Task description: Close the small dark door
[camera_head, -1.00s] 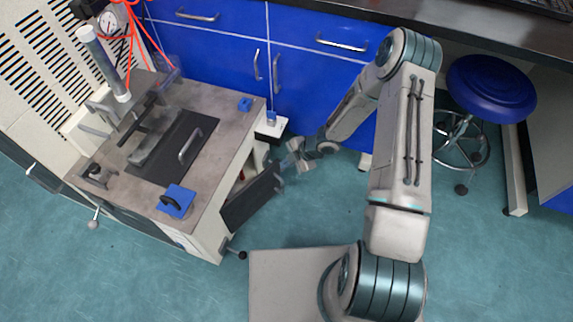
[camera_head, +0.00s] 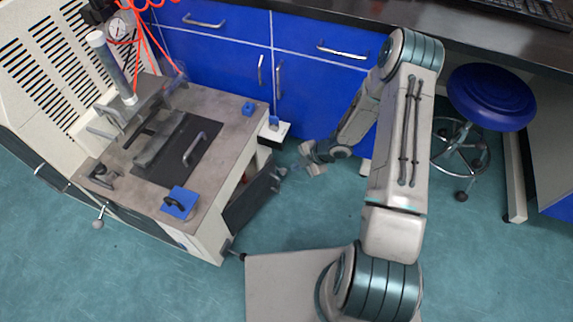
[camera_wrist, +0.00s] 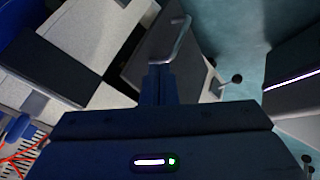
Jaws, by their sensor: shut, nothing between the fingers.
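The small dark door (camera_head: 250,202) stands open on the right side of the grey machine, swung outward over the floor. Its free end, with a small handle, points to the upper right. My gripper (camera_head: 293,169) is at that free end, on the outer side of the door. In the wrist view, my gripper's shut fingers (camera_wrist: 158,82) point at the dark door (camera_wrist: 190,72) near its metal handle (camera_wrist: 174,40). They hold nothing. I cannot tell whether the fingertips touch the door.
The machine's top (camera_head: 232,130) carries a dark plate and blue blocks. A black ball knob (camera_head: 241,257) sticks out near the door's hinge side. Blue cabinets (camera_head: 222,58) stand behind, and a blue stool (camera_head: 491,97) is at right. The floor between door and arm is clear.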

